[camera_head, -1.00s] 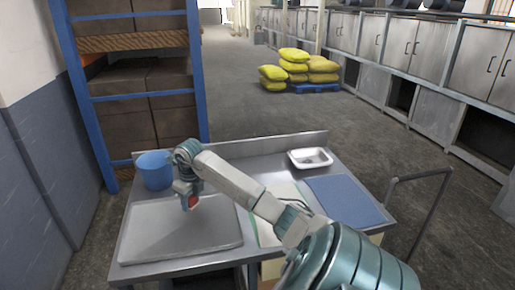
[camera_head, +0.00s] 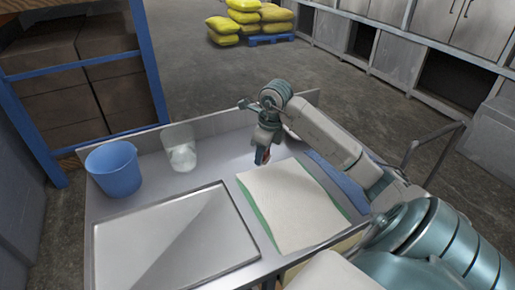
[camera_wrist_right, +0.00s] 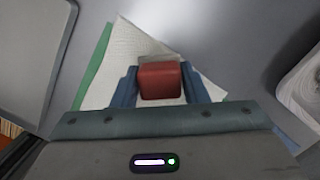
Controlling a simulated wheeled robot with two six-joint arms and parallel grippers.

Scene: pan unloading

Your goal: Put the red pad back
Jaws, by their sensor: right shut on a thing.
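The red pad (camera_wrist_right: 160,82) is clamped between the two blue fingers of my right gripper (camera_wrist_right: 160,72) in the wrist view. In the head view my right gripper (camera_head: 263,156) points down with the red pad just showing at its tips, near the far end of a white cloth (camera_head: 290,205) on a green sheet. The pad appears held above the counter. My left gripper is in neither view.
A metal tray (camera_head: 180,250) lies at the front left of the counter (camera_head: 215,160). A blue bucket (camera_head: 114,170) and a clear container (camera_head: 180,150) stand behind it. A blue mat (camera_head: 340,182) is partly behind my arm. A white dish (camera_wrist_right: 303,85) edges the wrist view.

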